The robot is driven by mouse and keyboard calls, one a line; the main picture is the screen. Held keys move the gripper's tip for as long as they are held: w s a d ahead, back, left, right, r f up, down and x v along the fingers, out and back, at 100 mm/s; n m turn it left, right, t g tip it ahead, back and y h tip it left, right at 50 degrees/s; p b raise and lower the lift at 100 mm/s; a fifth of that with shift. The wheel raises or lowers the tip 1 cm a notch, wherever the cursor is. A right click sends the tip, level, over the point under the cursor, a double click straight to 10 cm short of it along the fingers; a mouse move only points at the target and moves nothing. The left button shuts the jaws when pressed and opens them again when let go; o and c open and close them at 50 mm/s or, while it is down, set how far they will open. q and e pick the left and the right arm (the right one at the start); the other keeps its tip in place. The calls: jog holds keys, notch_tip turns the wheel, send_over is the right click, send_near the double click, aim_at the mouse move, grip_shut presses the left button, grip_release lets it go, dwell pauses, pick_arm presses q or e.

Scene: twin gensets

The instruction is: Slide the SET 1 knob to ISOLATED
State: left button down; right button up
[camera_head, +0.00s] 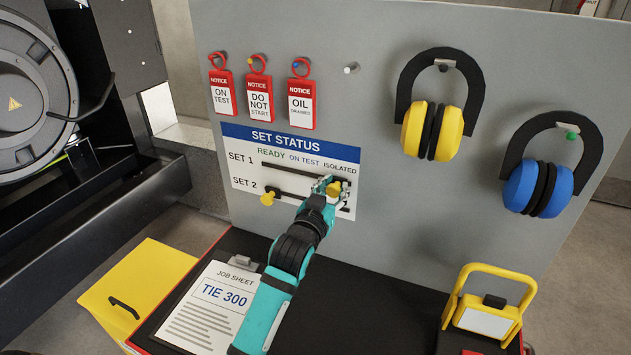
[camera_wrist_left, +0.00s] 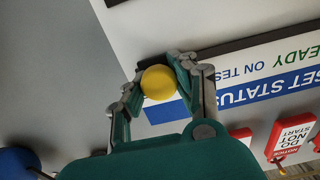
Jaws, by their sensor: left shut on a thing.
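The SET STATUS board (camera_head: 240,178) is on the grey panel, with SET 1 and SET 2 slots under READY, ON TEST and ISOLATED. The yellow SET 1 knob (camera_head: 333,189) is at the right part of its slot, below the word ISOLATED (camera_head: 340,168). My left gripper (camera_head: 335,186) is shut on this knob. In the left wrist view the knob (camera_wrist_left: 158,82) sits between the two fingertips, and the board appears upside down. The yellow SET 2 knob (camera_head: 267,198) stands at the left of the lower slot. My right gripper is not in view.
Three red notice tags (camera_head: 258,98) hang above the board beside a bare peg (camera_head: 351,68). Yellow ear defenders (camera_head: 433,130) and blue ones (camera_head: 538,190) hang at right. A job sheet (camera_head: 205,310) and a yellow lamp (camera_head: 487,315) are on the black surface below.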

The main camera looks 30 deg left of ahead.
pick_arm(q)
jog(key=shift+d, duration=0.4)
jog(key=shift+a+f, duration=0.1)
jog(key=shift+a, duration=0.35)
jog(key=c, duration=1.3)
grip_release()
jog(key=shift+d, duration=0.3)
jog(key=o, duration=0.3)
jog(key=shift+o, duration=0.2)
jog(key=s, duration=1.2)
jog(key=shift+d, duration=0.35)
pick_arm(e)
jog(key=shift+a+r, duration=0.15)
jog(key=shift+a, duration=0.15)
